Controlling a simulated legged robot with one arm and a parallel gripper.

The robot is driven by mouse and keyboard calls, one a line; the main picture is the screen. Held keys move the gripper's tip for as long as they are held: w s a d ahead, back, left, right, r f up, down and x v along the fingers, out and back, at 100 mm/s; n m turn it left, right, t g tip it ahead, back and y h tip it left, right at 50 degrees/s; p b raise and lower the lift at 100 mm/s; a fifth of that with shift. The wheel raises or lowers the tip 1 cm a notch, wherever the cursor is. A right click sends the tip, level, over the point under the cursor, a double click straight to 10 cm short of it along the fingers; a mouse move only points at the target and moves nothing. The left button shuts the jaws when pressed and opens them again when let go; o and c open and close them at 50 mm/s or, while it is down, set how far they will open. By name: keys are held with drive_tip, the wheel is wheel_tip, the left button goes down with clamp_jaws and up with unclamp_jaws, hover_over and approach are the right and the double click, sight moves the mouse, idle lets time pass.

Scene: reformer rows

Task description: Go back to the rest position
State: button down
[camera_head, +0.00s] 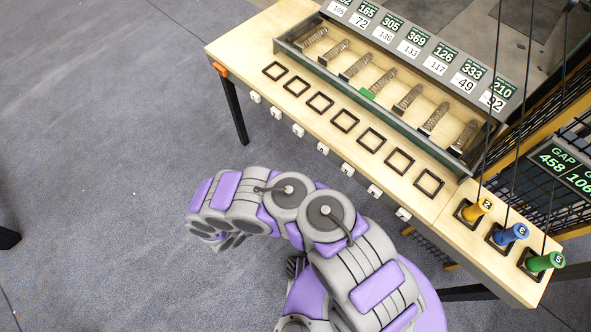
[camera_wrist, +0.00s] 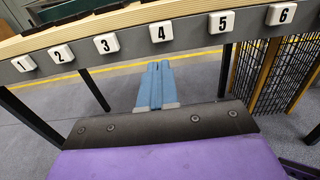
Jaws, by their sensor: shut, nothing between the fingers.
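My gripper shows in the wrist view as two blue fingers (camera_wrist: 157,86) pressed together, with nothing between them. It points under the table edge, below the number tags 3 and 4. In the head view my purple and grey arm is folded in front of the table, bent toward the left, and its gripper end is hidden or too small to make out. The wooden table (camera_head: 236,50) stands just beyond the arm, which appears apart from it.
A tray (camera_head: 290,47) with several coiled springs lies along the table's back, below number cards. Empty square frames (camera_head: 346,120) line the front. Open grey floor (camera_head: 100,120) lies left.

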drive_tip(key=shift+s+a, duration=0.15)
drive_tip(key=shift+s, duration=0.05)
drive_tip(key=shift+a+f, duration=0.1)
drive_tip(key=shift+a, duration=0.15)
drive_tip(key=shift+d, duration=0.1)
